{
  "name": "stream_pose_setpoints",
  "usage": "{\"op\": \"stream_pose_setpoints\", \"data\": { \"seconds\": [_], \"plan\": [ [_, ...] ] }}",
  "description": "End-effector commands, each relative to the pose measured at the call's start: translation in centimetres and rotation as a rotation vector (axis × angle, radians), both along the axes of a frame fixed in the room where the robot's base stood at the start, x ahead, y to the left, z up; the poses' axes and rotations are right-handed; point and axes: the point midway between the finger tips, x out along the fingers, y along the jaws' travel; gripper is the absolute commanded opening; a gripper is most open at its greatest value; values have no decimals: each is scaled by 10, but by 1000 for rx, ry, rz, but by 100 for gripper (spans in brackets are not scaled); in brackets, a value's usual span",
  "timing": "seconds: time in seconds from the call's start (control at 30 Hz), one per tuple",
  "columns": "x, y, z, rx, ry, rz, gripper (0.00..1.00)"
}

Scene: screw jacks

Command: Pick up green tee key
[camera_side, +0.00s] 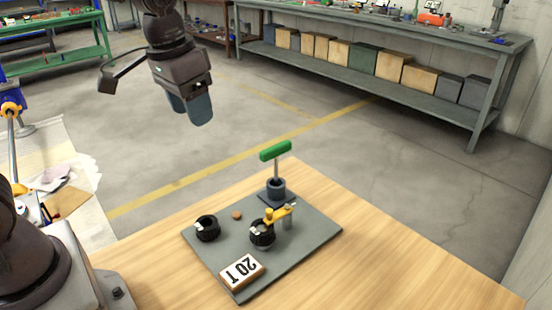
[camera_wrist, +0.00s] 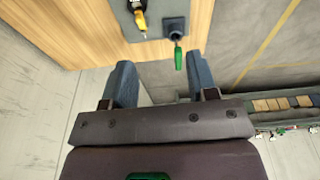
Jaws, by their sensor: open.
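The green tee key (camera_side: 275,151) stands upright in a dark holder (camera_side: 277,190) at the back corner of the grey board (camera_side: 310,212). Its green handle lies level on top of a thin metal shaft. In the wrist view the green handle (camera_wrist: 178,59) shows beyond my fingertips, roughly between them but nearer the right finger. My gripper (camera_side: 192,112) hangs in the air, above and to the left of the key in the side view, clear of the table. In the wrist view my gripper (camera_wrist: 160,72) has its two blue-grey fingers wide apart with nothing between them.
The wooden table (camera_side: 370,255) is bare to the right. A workbench (camera_side: 400,40) stands far behind.

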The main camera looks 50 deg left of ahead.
Motion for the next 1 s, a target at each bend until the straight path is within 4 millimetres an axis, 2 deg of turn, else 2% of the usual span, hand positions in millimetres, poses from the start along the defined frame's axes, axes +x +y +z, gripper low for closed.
{"op": "stream_pose_setpoints", "data": {
  "seconds": [0.03, 0.2, 0.4, 0.5, 0.57, 0.67, 0.73, 0.8, 1.0],
  "plan": [
    [21, 3, -8, -1, 34, 4, 53],
    [84, 13, -35, -5, 117, 6, 53],
    [154, 26, -80, -8, 192, 2, 53],
    [182, 31, -98, -8, 208, -5, 53],
    [194, 33, -101, -8, 207, -11, 53],
    [210, 34, -92, -4, 183, -21, 53],
    [215, 34, -80, -2, 164, -27, 53],
    [215, 34, -80, -3, 168, -33, 53],
    [212, 34, -114, -4, 183, -38, 53]
  ]
}}
